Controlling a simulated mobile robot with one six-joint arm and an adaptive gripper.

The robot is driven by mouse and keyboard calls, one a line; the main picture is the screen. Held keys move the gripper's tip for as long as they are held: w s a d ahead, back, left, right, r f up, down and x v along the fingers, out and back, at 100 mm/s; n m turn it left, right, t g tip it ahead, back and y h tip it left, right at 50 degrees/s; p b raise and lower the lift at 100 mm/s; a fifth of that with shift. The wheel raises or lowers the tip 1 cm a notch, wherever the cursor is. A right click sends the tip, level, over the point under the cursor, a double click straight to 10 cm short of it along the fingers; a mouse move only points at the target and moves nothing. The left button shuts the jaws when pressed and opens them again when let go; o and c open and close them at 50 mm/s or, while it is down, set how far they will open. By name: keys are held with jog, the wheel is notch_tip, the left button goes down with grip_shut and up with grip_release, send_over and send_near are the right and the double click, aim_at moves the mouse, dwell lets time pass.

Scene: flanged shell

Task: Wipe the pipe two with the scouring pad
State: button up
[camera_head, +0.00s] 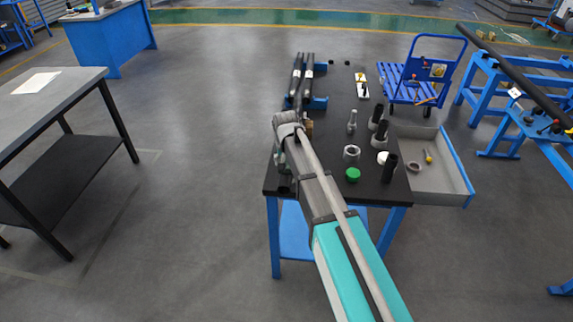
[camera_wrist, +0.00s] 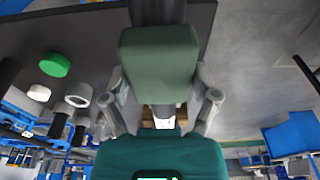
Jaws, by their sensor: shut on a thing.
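A dark green block, which looks like the scouring pad (camera_wrist: 158,60), sits between the fingers of my gripper (camera_wrist: 160,88) in the wrist view. My gripper is shut on it. A dark pipe (camera_wrist: 158,11) shows beyond the pad and seems to run beneath it; I cannot tell whether they touch. In the head view, two dark pipes with pale labels, a left one (camera_head: 296,76) and a right one (camera_head: 308,76), lie side by side on a blue support at the table's left. My gripper (camera_head: 288,121) is at their near end and hides part of them. Which is pipe two is unclear.
The black table (camera_head: 337,172) carries a green cap (camera_head: 353,174), a grey ring (camera_head: 351,153), black cylinders and small fittings to the right of my arm. A grey tray (camera_head: 440,175) adjoins its right side. Open floor lies on the left, before a grey workbench (camera_head: 50,90).

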jog(key=shift+r+p, duration=3)
jog(key=shift+p, duration=0.05)
jog(key=shift+r, duration=0.1)
jog(key=shift+r+p, duration=1.45)
jog(key=shift+p, duration=0.05)
jog(key=shift+f, duration=0.2)
